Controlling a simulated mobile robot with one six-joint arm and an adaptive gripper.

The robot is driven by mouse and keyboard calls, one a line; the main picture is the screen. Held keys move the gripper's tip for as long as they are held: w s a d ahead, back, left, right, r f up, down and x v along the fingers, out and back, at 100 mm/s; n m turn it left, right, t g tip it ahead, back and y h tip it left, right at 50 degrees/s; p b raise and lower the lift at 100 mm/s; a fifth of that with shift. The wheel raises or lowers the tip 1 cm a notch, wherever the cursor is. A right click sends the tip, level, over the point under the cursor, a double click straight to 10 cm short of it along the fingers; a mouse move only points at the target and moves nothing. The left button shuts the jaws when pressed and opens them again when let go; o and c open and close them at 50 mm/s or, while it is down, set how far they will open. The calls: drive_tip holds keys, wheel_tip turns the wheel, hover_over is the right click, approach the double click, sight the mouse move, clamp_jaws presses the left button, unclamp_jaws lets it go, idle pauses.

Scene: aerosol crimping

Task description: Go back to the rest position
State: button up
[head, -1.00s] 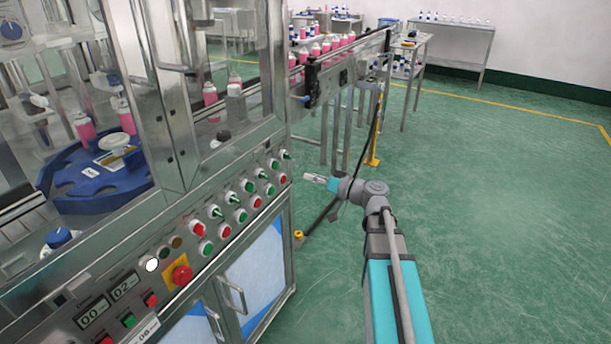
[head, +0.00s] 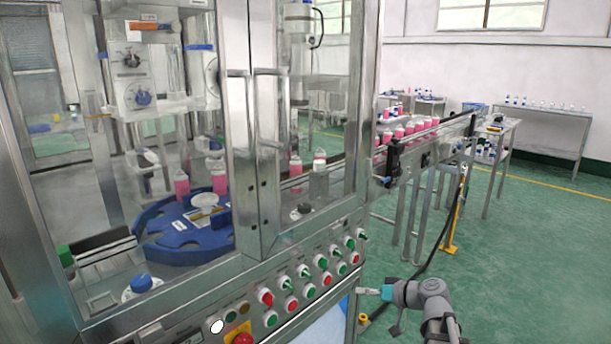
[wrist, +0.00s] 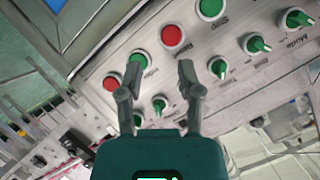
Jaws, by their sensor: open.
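My gripper (head: 372,293) is at the lower right of the head view, small, in front of the right end of the machine's control panel (head: 303,277). In the wrist view my gripper (wrist: 203,75) has its two fingers spread with nothing between them. Behind the fingers lies the panel with red and green buttons and green selector knobs (wrist: 218,68). I cannot tell the exact gap to the panel, and no finger clearly touches a knob.
The glazed crimping machine (head: 263,150) fills the left, with a blue turntable (head: 180,250) and pink cans inside. A conveyor (head: 430,145) with pink cans runs to the back right, by a yellow post foot (head: 450,249). Green floor (head: 540,270) at the right is clear.

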drive_tip(key=s+f+m+g+h, duration=0.3)
drive_tip(key=s+f+g+h, duration=0.5)
drive_tip(key=s+f+h, duration=0.5)
wheel_tip(320, 180, up, 24)
drive_tip(key=s+y+p, duration=0.1)
drive_tip(key=p, duration=2.2)
drive_tip(key=shift+s+a+y, duration=0.15)
drive_tip(key=shift+a+y, duration=0.1)
drive_tip(key=shift+y, duration=0.05)
